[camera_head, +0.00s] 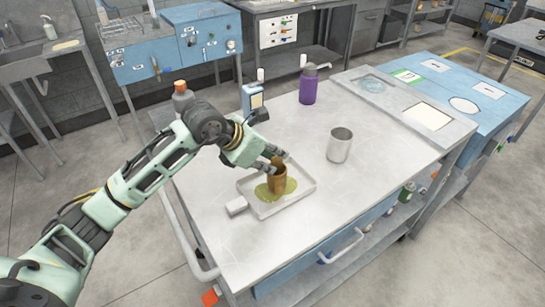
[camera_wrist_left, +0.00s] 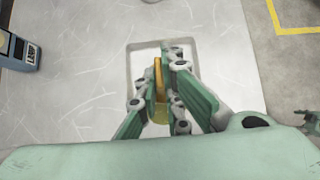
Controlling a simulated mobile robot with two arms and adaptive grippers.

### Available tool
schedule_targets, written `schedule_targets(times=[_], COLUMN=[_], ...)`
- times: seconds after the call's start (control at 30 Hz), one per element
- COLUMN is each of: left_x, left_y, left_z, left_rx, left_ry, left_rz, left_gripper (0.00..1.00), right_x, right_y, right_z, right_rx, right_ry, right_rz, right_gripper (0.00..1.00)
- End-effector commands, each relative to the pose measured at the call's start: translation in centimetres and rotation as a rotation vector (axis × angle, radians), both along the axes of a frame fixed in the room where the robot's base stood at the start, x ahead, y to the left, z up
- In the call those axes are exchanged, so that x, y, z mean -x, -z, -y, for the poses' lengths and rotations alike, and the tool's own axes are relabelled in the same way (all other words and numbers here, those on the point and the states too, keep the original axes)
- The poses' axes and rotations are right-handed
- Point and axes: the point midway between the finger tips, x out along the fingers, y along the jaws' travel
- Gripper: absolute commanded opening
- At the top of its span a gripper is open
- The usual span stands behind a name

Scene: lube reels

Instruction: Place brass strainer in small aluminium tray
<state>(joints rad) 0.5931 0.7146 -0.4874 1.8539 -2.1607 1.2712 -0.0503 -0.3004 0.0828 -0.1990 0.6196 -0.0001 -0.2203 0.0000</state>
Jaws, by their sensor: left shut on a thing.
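The brass strainer (camera_head: 278,177) is a small brown-gold cup, seen upright in the head view at the small aluminium tray. My left gripper (camera_head: 276,162) is shut on its upper part, coming from the upper left. The strainer also shows as a gold strip between the fingers in the left wrist view (camera_wrist_left: 158,80). The small aluminium tray (camera_head: 301,199) is shallow and lies on the metal table, with a yellowish patch inside around the strainer's foot. I cannot tell whether the strainer touches the tray floor. My right gripper is not in view.
The metal table (camera_head: 235,262) also holds a grey metal cup (camera_head: 339,145), a purple bottle (camera_head: 308,84) and a blue-labelled container (camera_head: 253,101). A small white block (camera_head: 237,206) sits at the tray's left edge. The table's front and right are mostly clear.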

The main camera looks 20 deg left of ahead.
Motion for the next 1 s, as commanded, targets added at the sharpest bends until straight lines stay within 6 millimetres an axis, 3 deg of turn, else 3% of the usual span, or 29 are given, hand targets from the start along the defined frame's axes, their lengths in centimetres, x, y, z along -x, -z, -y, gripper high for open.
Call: schedule_targets(times=[0.03,0.07,0.27,0.67,1.0], left_x=[0.0,0.0,0.0,0.1,3.6], left_y=[0.3,0.2,0.1,-0.4,-5.4], left_z=[0.0,0.0,0.0,-0.2,-3.0], left_rx=[0.0,0.0,0.0,0.0,-0.004], left_ry=[0.0,0.0,0.0,-0.001,-0.001], left_rz=[0.0,0.0,0.0,0.001,0.006], left_gripper=[0.0,0.09,0.25,0.25,0.25], right_x=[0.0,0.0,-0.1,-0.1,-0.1], right_y=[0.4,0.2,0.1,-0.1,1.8], right_z=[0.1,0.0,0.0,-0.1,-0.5], right_rx=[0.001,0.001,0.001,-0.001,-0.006], right_ry=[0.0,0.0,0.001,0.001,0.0], right_rz=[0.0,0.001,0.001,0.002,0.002], right_gripper=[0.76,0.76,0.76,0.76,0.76])
